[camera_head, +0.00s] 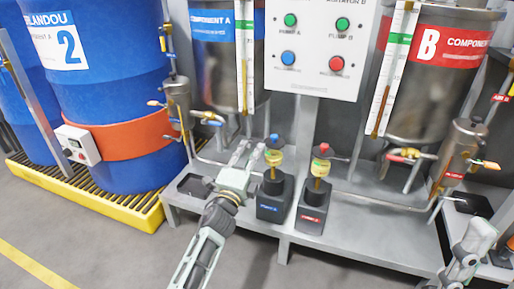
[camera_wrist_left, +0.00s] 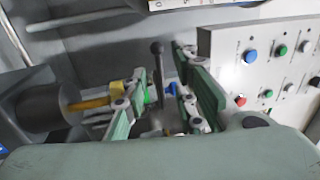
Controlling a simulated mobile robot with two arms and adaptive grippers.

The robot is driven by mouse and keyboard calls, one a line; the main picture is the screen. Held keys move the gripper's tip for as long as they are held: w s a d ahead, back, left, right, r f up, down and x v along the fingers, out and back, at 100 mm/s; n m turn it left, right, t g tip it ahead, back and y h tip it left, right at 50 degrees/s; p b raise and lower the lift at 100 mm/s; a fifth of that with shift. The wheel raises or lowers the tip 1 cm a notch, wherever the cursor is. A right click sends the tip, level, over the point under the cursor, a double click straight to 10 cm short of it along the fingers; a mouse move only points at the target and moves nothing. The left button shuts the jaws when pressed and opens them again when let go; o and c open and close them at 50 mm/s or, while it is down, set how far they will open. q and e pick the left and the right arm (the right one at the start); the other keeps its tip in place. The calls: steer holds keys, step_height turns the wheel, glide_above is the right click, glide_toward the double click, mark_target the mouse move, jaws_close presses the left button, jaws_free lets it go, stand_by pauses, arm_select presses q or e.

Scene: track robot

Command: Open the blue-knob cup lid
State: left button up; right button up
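The blue-knob cup (camera_head: 273,157) is a small yellowish cup with a blue knob (camera_head: 273,138) on top, on a black pump block with a blue label. My left gripper (camera_head: 247,151) is just left of the cup in the head view. Its fingers are spread and appear empty. In the left wrist view the left gripper (camera_wrist_left: 160,100) shows two green-grey fingers apart, with a small blue piece (camera_wrist_left: 170,89), likely the knob, seen in the gap. I cannot tell whether a finger touches the cup. Part of my right arm is at the lower right; its fingers are not clear.
A similar red-knob cup (camera_head: 320,165) stands close to the right. The grey metal bench (camera_head: 345,240) carries both pumps. Behind are a white button panel (camera_head: 315,70) and tanks A (camera_head: 215,70) and B (camera_head: 420,90). Blue drums (camera_head: 110,90) on a yellow pallet (camera_head: 140,218) stand left.

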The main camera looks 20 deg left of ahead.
arm_select(q)
steer(key=shift+w+r+b, duration=0.25)
steer(key=shift+w+b, duration=0.1)
steer(key=shift+w, duration=1)
steer(key=shift+w+r+b, duration=0.25)
steer(key=shift+w+b, duration=0.1)
steer(key=shift+w, duration=0.95)
steer(key=shift+c, duration=0.4)
steer(key=c, duration=0.6)
steer(key=shift+f, duration=0.1)
jaws_close()
